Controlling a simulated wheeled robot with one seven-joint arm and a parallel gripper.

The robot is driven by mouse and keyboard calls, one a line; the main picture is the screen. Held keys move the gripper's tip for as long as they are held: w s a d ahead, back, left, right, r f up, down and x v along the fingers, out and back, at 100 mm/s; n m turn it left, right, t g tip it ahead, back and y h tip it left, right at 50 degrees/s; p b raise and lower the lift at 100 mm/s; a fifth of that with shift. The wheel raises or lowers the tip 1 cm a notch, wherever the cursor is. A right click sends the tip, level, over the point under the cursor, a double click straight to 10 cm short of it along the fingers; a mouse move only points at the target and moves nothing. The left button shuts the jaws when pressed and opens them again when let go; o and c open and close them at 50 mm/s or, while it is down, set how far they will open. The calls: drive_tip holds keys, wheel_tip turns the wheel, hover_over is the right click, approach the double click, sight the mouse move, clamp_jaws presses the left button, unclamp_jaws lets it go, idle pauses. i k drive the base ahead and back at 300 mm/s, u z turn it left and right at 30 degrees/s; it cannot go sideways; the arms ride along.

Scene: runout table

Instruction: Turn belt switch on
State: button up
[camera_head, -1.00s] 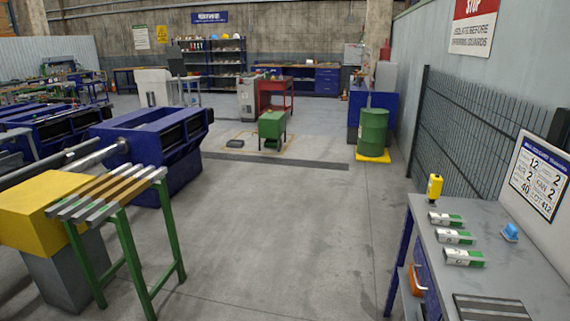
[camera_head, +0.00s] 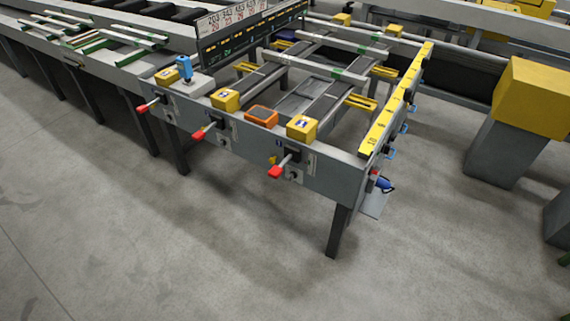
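The runout table (camera_head: 330,178) stands in the middle of the head view. Its grey front face carries three red-tipped levers: a left lever (camera_head: 142,107), a middle lever (camera_head: 198,135) and a right lever (camera_head: 276,171). Small dark fittings sit beside the levers. A small yellow part (camera_head: 271,160) is on the face near the right lever. I cannot tell which fitting is the belt switch, or whether it is on or off. My gripper is not in view.
Yellow boxes (camera_head: 302,127) and an orange box (camera_head: 261,116) sit along the table's front rail. A yellow-topped machine (camera_head: 530,97) stands at right. The floor in front (camera_head: 200,240) is clear.

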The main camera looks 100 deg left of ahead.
sight(372, 170)
drive_tip(key=u, duration=1.2)
drive_tip(key=i, duration=3.65)
drive_tip(key=u, duration=5.55)
